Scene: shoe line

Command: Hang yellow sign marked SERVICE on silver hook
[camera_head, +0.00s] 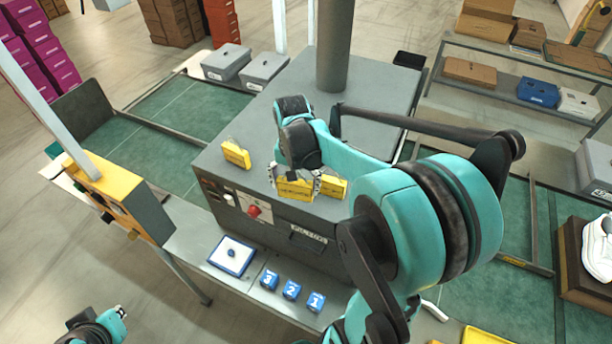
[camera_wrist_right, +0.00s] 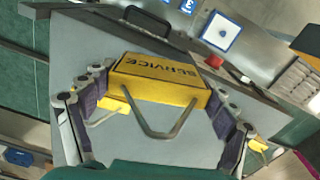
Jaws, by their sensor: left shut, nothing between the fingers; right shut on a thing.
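The yellow sign marked SERVICE (camera_head: 295,189) is between the fingers of my right gripper (camera_head: 296,184), which is shut on it over the grey machine top. In the right wrist view the sign (camera_wrist_right: 160,82) shows its black lettering upside down, with a bent wire hanger (camera_wrist_right: 160,132) on the near side. I cannot tell whether the sign touches the top. My left gripper (camera_head: 118,312) is shut and empty at the bottom left, far from the sign. I cannot make out the silver hook in either view.
Two other yellow signs stand on the grey machine top (camera_head: 265,110), one at left (camera_head: 236,153) and one right beside the held sign (camera_head: 333,187). A grey post (camera_head: 334,45) rises behind. Blue numbered blocks (camera_head: 291,289) and a blue-edged plate (camera_head: 231,256) lie in front.

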